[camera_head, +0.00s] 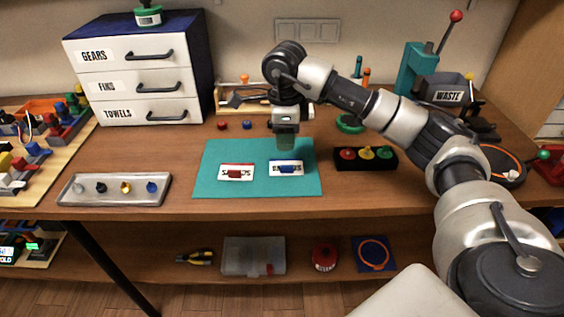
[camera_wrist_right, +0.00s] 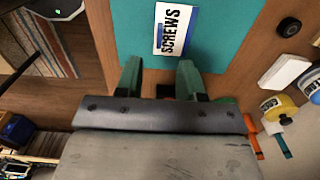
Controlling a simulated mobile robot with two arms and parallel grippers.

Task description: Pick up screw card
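A white card with a blue mark (camera_head: 286,168) lies on the right half of the teal mat (camera_head: 215,155). In the right wrist view, a white card with blue edging (camera_wrist_right: 172,30) reads "SCREWS". A second white card with a red mark (camera_head: 237,172) lies to its left on the mat; its lettering is too small to read surely. My right gripper (camera_head: 285,146) points down above the mat's back part, behind the blue-marked card and apart from it. Its two fingers (camera_wrist_right: 160,78) are spread with no card between them. My left gripper is out of view.
A black tray with red, yellow and green pieces (camera_head: 338,164) sits right of the mat. A grey tray with small parts (camera_head: 110,200) lies to the left.

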